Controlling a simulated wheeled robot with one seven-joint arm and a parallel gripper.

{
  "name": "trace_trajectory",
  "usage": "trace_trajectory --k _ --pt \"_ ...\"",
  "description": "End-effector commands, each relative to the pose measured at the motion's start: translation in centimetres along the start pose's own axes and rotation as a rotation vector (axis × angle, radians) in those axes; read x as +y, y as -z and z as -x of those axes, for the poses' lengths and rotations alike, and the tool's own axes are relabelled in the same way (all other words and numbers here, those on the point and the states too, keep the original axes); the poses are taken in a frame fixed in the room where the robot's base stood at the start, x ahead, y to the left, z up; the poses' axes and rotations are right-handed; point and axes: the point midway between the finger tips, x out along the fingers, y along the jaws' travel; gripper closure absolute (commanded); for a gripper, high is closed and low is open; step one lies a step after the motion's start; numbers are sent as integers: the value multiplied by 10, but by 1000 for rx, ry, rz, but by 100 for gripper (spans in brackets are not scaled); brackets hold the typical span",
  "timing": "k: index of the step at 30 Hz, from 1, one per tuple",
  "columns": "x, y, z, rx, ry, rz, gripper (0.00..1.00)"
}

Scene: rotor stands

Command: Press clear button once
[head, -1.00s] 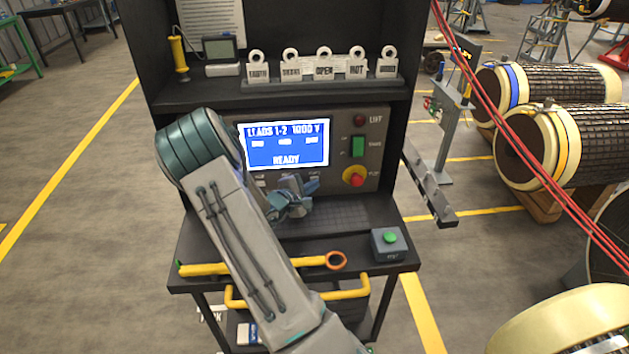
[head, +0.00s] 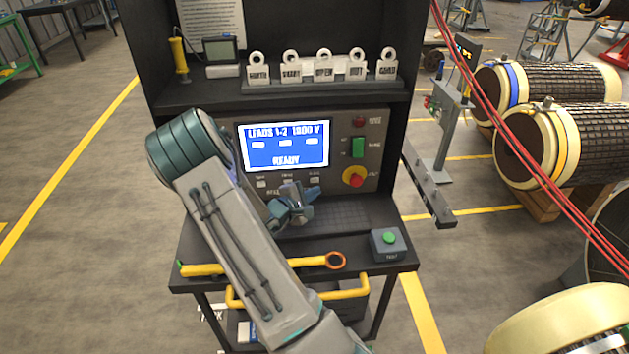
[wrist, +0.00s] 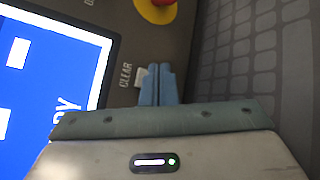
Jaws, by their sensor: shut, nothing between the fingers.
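The clear button (head: 314,181) is a small pale square below the right part of the blue screen (head: 285,146), which reads READY. In the wrist view the clear button (wrist: 141,77) sits beside its CLEAR label, partly covered by my fingers. My gripper (head: 312,192) is shut and empty, just below and in front of the button in the head view. Its blue fingertips (wrist: 159,68) overlap the button's edge in the wrist view. I cannot tell whether they touch it.
A red stop knob (head: 355,177) on a yellow disc and a green switch (head: 358,147) are right of the screen. A box with a green button (head: 389,241) stands on the shelf's right. A yellow rod (head: 205,270) lies along the front, partly behind my arm.

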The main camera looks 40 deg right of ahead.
Motion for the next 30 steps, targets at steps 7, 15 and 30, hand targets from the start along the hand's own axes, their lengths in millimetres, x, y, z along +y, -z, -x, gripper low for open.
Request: trace_trajectory --k 7,15,30 --pt "-12 -14 19 1 -1 3 100" --pt "-19 -20 27 1 -1 0 100" --pt "-19 -20 27 0 -1 0 100"
